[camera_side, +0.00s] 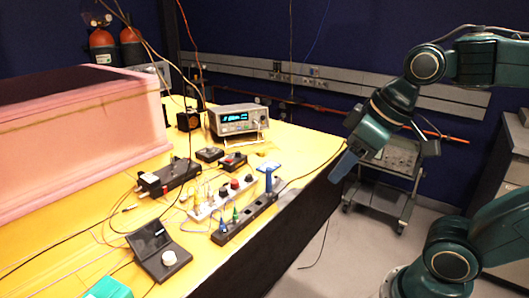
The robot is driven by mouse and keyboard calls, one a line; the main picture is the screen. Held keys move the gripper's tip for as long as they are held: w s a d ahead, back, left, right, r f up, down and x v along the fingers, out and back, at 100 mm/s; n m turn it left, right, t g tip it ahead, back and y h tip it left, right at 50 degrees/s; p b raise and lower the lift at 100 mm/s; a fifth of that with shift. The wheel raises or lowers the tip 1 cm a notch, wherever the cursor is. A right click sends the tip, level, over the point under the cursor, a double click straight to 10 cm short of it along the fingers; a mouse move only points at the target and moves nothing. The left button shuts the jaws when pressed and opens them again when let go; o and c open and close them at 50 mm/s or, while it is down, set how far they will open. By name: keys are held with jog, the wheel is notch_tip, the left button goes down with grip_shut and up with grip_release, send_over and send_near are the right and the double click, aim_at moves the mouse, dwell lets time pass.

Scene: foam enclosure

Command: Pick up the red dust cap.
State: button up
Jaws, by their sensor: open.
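No red dust cap can be told with certainty. A small red patch (228,160) shows on a black box near the table's middle, and a small red knob (235,184) sits on a white strip in front of it. Either is too small to identify. My gripper (343,166) hangs at the right, past the table's right edge, with its blue-grey fingers pointing down and left. It is open, nothing shows between the fingers, and it is well apart from both red spots.
A pink foam enclosure (70,140) fills the table's left. Black power strip (245,219), blue upright tool (268,178), bench meter (238,120) and black hinged box (158,250) crowd the yellow table (300,143). Loose cables cross it. A cart (383,185) stands behind my gripper.

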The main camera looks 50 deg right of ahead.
jog(key=w+a+r+n+g+y, duration=0.1)
jog(key=w+r+n, duration=0.3)
jog(key=w, duration=0.7)
jog(key=n+g+y, duration=0.3)
jog(key=n, duration=0.6)
send_over(235, 183)
jog(key=s+a, duration=0.1)
jog(key=s, duration=0.3)
notch_tip(235, 183, down, 7)
jog(key=w+d+f+n+g, duration=0.1)
jog(key=w+d+f+n, duration=0.2)
jog(key=f, duration=0.6)
jog(key=shift+w+d+f+n, duration=0.3)
jog(key=shift+w+d+n, duration=0.1)
jog(key=shift+w+d, duration=0.65)
jog(key=shift+s+f, duration=0.1)
jog(key=shift+s, duration=0.05)
jog(key=shift+x, duration=0.8)
jog(key=shift+f, duration=0.15)
